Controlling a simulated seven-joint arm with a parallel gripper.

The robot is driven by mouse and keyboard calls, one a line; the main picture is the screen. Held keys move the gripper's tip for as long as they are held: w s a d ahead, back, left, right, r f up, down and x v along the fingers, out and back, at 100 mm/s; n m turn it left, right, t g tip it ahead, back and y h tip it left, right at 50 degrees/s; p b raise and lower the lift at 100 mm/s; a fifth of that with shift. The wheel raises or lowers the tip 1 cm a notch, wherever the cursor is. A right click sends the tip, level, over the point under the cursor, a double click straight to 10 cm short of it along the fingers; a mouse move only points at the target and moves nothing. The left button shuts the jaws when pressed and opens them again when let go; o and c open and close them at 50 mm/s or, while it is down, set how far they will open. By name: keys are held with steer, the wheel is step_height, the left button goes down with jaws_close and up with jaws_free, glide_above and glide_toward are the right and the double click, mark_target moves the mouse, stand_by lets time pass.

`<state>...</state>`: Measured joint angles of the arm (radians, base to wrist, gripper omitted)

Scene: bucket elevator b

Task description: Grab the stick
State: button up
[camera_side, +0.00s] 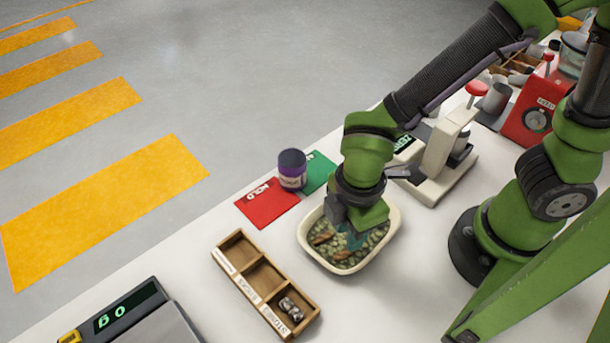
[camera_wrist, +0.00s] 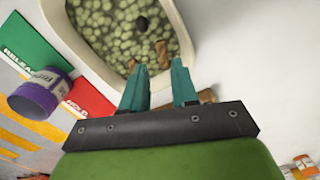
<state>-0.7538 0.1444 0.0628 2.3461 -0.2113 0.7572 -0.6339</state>
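A cream tub (camera_side: 391,236) holds greenish pellets with brown stick pieces among them. One stick (camera_side: 322,238) lies at the tub's left and another (camera_side: 341,255) near its front. In the wrist view, a short brown stick (camera_wrist: 162,53) lies just beyond the gap between my fingertips, and another small piece (camera_wrist: 131,63) lies left of it.
A wooden tray (camera_side: 229,263) with compartments stands at front left, with grey stones (camera_side: 291,308) in one. A dark stone (camera_wrist: 141,24) lies in the tub. A purple-lidded jar (camera_side: 292,168) stands by red (camera_side: 266,203) and green (camera_side: 320,171) cards. A scale (camera_side: 140,315) sits front left.

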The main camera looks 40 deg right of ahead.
mark_target(344, 255)
step_height(344, 255, down, 5)
steer(key=shift+s+f, duration=0.15)
steer(key=c, duration=0.5)
